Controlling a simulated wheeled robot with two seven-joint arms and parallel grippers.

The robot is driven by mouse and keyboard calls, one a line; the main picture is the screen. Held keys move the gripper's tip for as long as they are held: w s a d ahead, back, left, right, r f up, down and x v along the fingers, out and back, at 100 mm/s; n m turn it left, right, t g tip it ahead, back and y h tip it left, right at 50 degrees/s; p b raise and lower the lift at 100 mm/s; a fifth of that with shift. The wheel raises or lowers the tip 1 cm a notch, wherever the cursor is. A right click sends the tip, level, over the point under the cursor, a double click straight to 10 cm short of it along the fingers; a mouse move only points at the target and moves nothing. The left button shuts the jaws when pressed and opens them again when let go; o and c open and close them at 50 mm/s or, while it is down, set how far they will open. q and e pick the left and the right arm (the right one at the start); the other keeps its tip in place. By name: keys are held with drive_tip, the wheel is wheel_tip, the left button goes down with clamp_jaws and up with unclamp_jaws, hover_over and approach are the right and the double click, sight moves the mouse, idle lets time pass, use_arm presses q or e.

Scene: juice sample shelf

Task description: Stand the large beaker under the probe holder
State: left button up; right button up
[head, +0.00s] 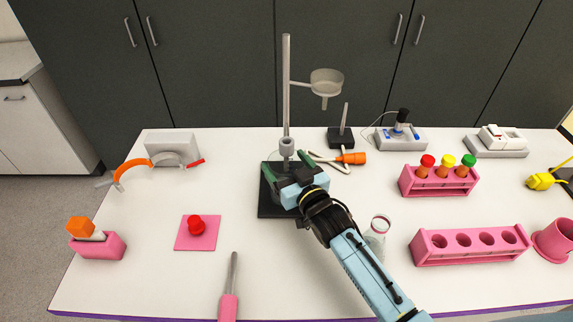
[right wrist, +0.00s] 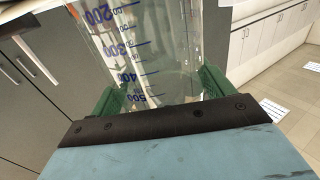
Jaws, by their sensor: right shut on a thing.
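My right gripper (head: 285,165) is shut on the large beaker, a clear vessel with blue graduation marks. The beaker (right wrist: 150,50) fills the space between the green fingers in the right wrist view, with marks from 200 to 500 showing. My left gripper is not in view.
A black block with a short rod (head: 341,138) and an orange-handled tool (head: 350,158) lie close right of the stand. Pink racks (head: 470,260) are to the right. The table's left middle has free room.

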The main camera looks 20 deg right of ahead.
drive_tip(key=o, duration=1.4)
drive_tip(key=shift+f, duration=0.1)
drive_tip(key=shift+o, duration=0.2)
drive_tip(key=s+d, duration=0.2)
drive_tip(key=s, duration=0.9)
drive_tip(key=shift+s+d+r, duration=0.2)
drive_tip(key=shift+s, duration=0.2)
